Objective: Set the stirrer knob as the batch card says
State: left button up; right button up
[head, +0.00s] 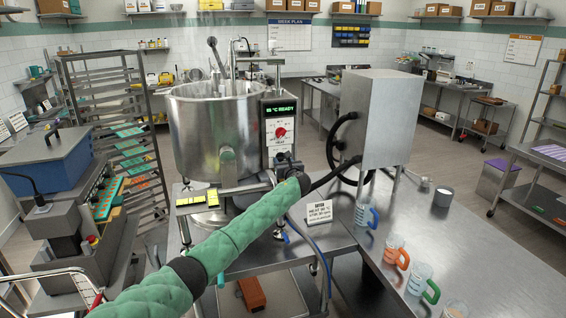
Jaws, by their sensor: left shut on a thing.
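The steel kettle (212,125) stands at centre with a control panel (281,108) on its right side. The panel's green display (280,108) appears to read 80 °C READY. A red dial (281,132) sits below it, over a label that seems to say HEAT. My left gripper (281,160), at the end of a green padded sleeve, is shut at the panel just below that dial, where the stirrer knob is. The gripper hides the knob and its setting. The batch card (319,212) stands on the table right of my wrist; its small print seems to include melt and stir lines. My right gripper is out of view.
A steel box (379,118) with a black handwheel and hose stands right of the panel. Jugs with blue (366,214), orange (396,252) and green (420,284) handles line the right table. A blue-topped machine (45,165) and tray rack (120,120) stand left.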

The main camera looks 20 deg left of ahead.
pick_arm(q)
jog(key=shift+d+f, duration=0.1)
jog(key=shift+f, duration=0.25)
jog(key=o, duration=1)
jog(key=shift+r, duration=0.15)
jog(key=shift+s, duration=0.1)
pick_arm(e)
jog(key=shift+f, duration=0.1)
pick_arm(q)
jog(key=shift+b+v, duration=1.95)
jog(key=shift+v, duration=1.85)
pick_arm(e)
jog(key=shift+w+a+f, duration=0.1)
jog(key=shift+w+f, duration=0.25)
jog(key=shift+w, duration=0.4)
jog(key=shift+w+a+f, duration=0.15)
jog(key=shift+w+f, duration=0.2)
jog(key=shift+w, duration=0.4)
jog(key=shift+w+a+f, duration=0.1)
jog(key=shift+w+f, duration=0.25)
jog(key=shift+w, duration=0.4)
